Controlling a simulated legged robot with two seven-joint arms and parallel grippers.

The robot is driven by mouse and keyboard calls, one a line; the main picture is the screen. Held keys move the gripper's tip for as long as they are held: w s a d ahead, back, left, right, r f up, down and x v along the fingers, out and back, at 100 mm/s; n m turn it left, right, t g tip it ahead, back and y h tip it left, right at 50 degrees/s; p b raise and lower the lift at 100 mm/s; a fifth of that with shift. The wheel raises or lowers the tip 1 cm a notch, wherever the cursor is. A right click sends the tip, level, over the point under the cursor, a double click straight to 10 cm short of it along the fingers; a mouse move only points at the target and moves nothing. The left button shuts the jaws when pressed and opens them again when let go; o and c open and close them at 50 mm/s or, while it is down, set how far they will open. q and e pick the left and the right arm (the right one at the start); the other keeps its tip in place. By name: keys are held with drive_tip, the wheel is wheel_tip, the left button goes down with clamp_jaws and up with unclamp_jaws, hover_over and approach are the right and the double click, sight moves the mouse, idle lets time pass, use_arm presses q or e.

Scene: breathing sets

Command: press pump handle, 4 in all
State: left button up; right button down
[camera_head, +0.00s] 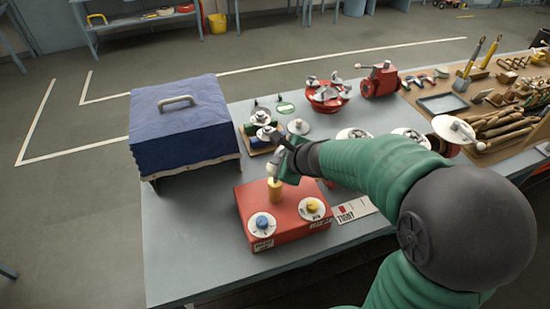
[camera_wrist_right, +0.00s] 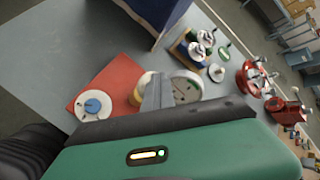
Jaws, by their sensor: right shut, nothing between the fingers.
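My left gripper is out of view.
A blue covered case (camera_head: 180,125) with a grey handle stands at the left. Behind the box are a small cylinder rack (camera_head: 260,135) and red valve parts (camera_head: 327,95). A tool tray (camera_head: 443,103) lies at the right. The table's front left is clear.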

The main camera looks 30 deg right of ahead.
drive_tip(key=shift+d+r+p, duration=0.1)
drive_tip(key=shift+r+p, duration=0.95)
drive_tip(key=shift+r, duration=0.3)
wheel_tip(320, 180, up, 5)
drive_tip(key=p, duration=0.4)
drive_tip(key=shift+p, duration=0.4)
idle(1.4)
wheel_tip(320, 180, up, 4)
drive_tip(key=shift+f+p, duration=0.15)
drive_tip(key=shift+p, duration=0.55)
